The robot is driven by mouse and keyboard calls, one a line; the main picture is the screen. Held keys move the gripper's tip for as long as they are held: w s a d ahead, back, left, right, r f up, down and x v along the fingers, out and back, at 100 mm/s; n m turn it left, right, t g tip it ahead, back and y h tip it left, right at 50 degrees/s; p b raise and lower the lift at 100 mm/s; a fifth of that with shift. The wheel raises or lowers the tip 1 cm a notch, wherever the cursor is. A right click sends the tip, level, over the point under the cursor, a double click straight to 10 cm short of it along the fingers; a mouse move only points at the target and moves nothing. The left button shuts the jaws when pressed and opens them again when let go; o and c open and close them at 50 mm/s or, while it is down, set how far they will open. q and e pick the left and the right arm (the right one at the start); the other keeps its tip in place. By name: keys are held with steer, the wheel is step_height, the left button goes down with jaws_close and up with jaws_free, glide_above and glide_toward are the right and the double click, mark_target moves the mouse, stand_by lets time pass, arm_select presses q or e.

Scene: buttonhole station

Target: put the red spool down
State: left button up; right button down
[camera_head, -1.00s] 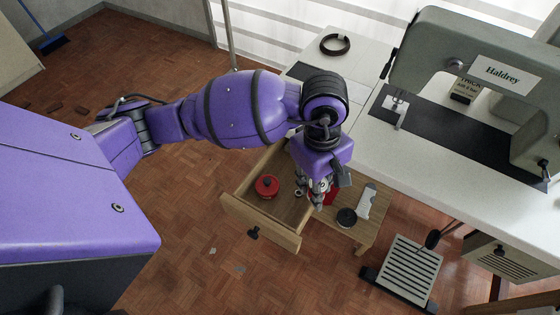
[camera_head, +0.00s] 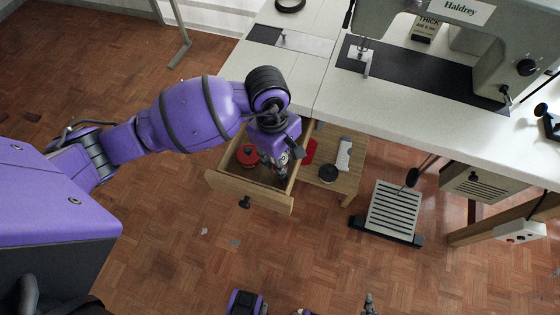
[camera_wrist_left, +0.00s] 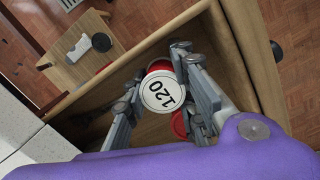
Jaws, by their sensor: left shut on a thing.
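My left gripper (camera_wrist_left: 187,85) is shut on a red spool (camera_wrist_left: 160,90) with a white end marked 120. The gripper also shows in the head view (camera_head: 281,168), at the right part of the open wooden drawer (camera_head: 240,188). In the wrist view the held spool is between the drawer's walls as seen from above; whether it touches the floor I cannot tell. In the head view the held spool is mostly hidden by my gripper.
Right of the drawer, a low wooden stand (camera_head: 330,184) holds a black disc (camera_head: 328,173), a white piece (camera_head: 344,153) and a red item (camera_head: 310,151). The sewing table (camera_head: 420,115) is above and right. A foot pedal (camera_head: 392,210) stands on the floor.

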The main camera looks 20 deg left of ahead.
arm_select(q)
steer(key=shift+f, duration=1.1)
steer(key=shift+f, duration=0.2)
steer(key=o, duration=1)
steer(key=shift+c, duration=0.2)
steer(key=shift+r, duration=0.15)
steer(key=r, duration=0.4)
steer(key=a+r, duration=0.1)
steer(key=r, duration=0.7)
steer(key=shift+w+a, duration=0.15)
steer(key=shift+w, duration=0.05)
